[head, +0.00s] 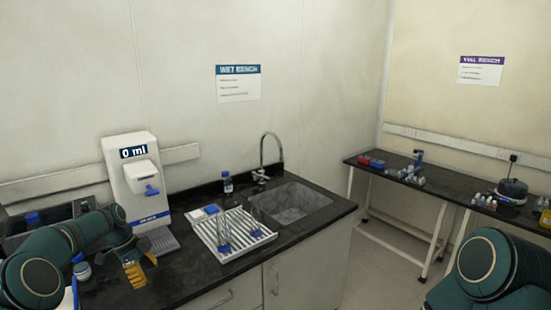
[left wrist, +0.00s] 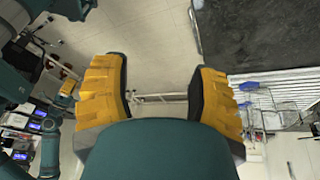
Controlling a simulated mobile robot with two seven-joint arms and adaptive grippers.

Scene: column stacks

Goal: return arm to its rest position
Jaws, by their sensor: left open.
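My left gripper (head: 134,273) has yellow fingers and hangs at the front left, by the front part of the dark wet bench (head: 200,277). In the left wrist view my left gripper (left wrist: 160,92) has its two yellow fingers wide apart. Nothing is between them but floor far below. The left arm comes in from the left edge and bends down to the gripper. A green part of my right arm shows at the lower right of the head view. A small yellow patch beside a green arm part in the left wrist view is too unclear to read as an open or shut gripper.
A white dispenser (head: 137,175) reading 0 ml stands right behind the left gripper. A white slatted rack (head: 240,237) with glassware, a blue-capped bottle (head: 228,184) and a sink (head: 290,203) are further right. A second bench (head: 430,187) stands along the right wall. Floor is open between the benches.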

